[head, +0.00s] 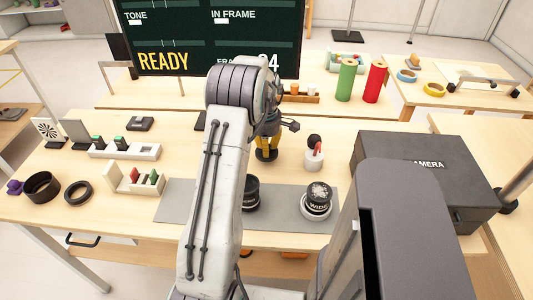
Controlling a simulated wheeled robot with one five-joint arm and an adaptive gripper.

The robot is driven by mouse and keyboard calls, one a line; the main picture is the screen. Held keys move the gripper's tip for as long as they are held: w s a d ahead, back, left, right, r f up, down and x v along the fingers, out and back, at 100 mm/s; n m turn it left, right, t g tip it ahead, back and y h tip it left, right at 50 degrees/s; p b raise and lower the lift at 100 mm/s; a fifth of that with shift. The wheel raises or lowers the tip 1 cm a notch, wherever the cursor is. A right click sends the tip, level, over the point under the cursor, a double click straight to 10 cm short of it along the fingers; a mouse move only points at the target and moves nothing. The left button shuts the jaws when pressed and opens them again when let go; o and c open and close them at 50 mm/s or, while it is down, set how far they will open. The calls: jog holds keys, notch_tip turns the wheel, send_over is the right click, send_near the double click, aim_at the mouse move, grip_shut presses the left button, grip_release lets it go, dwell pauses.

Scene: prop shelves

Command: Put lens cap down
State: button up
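My gripper (266,150), with yellow fingers, hangs over the pale wooden table behind the grey mat (180,203). A small dark shape shows at its fingertips; I cannot tell whether it is a lens cap held there or part of the fingers. A black lens (252,192) stands on the mat, partly hidden by my arm. Another lens (318,197), marked WIDE, stands upright at the mat's right with a speckled top. No lens cap can be clearly made out.
A black camera case (430,170) fills the table's right side. A small red-and-white object with a black ball (314,155) stands right of my gripper.

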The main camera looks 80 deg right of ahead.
jog(key=shift+f, duration=1.8)
jog(key=shift+f, duration=0.15)
jog(key=o, duration=0.8)
jog(key=r, duration=0.4)
jog(key=r+b, duration=0.1)
jog(key=r, duration=0.3)
jog(key=a+r+b, duration=0.1)
jog(key=r, duration=0.3)
jog(key=shift+r, duration=0.2)
